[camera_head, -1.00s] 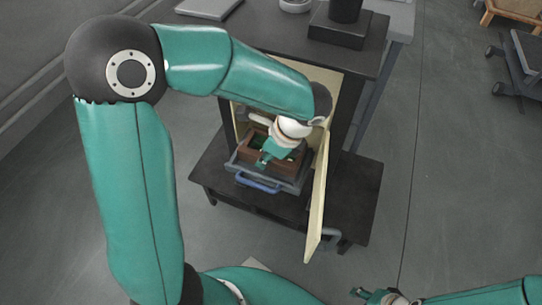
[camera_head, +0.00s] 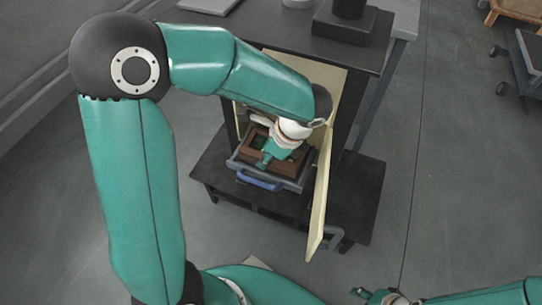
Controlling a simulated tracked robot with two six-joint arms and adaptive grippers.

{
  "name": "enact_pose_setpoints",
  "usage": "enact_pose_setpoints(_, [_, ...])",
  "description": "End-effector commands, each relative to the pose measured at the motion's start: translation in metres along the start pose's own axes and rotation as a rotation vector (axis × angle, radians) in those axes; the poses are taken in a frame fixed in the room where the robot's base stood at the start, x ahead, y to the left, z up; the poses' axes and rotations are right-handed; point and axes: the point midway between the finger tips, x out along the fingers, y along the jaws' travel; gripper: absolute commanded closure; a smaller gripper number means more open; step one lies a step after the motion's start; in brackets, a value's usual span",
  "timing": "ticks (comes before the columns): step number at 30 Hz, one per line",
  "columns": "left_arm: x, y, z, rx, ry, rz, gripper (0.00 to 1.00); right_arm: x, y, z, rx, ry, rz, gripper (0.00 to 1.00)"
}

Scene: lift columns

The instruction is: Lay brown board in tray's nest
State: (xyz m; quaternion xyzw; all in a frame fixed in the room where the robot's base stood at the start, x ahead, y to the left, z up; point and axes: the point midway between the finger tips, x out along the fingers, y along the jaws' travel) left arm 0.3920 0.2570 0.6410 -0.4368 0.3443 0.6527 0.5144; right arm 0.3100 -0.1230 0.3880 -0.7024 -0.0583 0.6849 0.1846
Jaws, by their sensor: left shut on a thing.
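A grey tray with a blue handle (camera_head: 258,181) sits inside an open-fronted cabinet on a dark stand. A brown, raised-edged rectangular piece (camera_head: 290,169) lies in the tray, with some green showing at its left. My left gripper (camera_head: 266,160) points down into the brown piece, low over the tray. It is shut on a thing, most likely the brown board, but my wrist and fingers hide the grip. I cannot tell whether the board touches the nest. My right gripper (camera_head: 362,294) is at the bottom edge, far from the tray, its fingers too small to read.
A pale door panel (camera_head: 319,205) stands open close to the right of the tray and my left wrist. The dark cabinet top (camera_head: 290,38) is above, bearing a black block-shaped device (camera_head: 341,32). The grey floor at right is clear up to a wheeled cart (camera_head: 527,70).

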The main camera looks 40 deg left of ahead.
Motion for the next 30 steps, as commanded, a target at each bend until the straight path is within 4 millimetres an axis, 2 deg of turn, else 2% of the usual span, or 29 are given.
enact_pose_setpoints(30, [0.0068,0.0,-0.0033,0.001,-0.001,0.001,1.0,0.0025,0.0009,0.0,0.0,0.0,0.0,0.55])
